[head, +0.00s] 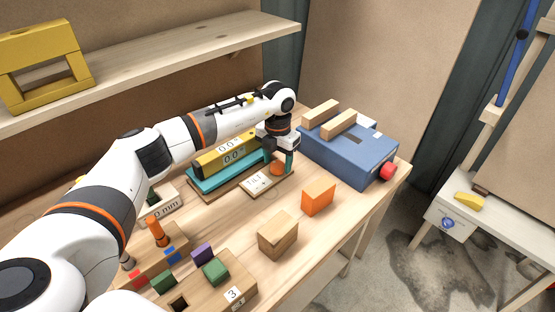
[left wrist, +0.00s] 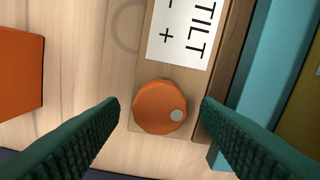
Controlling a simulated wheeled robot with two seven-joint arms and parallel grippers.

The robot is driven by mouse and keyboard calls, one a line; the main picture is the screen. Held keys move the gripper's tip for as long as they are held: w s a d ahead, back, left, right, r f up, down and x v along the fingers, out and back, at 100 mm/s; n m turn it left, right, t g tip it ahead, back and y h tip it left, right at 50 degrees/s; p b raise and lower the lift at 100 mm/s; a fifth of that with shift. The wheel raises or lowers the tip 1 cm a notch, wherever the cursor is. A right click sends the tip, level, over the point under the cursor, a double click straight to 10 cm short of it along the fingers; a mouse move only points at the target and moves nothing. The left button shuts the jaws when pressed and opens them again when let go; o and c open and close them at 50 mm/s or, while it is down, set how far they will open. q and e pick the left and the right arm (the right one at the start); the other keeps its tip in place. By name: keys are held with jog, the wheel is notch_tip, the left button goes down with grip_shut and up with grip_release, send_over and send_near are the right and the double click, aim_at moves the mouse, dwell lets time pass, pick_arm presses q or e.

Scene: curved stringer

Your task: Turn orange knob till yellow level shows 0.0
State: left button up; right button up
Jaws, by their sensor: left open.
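The orange knob (head: 278,168) sits at the end of a wooden plate labelled TILT (head: 256,182). In the left wrist view the knob (left wrist: 158,106) has a pale dot toward its lower right. My left gripper (left wrist: 160,108) points down and is open, with a green finger on each side of the knob and gaps showing. In the head view the left gripper (head: 283,160) is beside the knob. The yellow level (head: 210,161) lies along a teal bar (head: 205,182) behind the plate. Two small displays there appear to read 0.0. My right gripper is out of view.
A blue box (head: 350,160) with wooden bars and a red knob (head: 388,171) stands to the right. An orange block (head: 318,196) and a wooden block (head: 278,235) stand in front. A holder with coloured pegs (head: 215,290) is at front left. A shelf (head: 190,50) runs above.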

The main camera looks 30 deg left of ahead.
aim_at(278, 164)
pick_arm(q)
notch_tip(278, 164, up, 12)
jog(key=b, duration=0.2)
jog(key=shift+f, duration=0.1)
dwell(0.5)
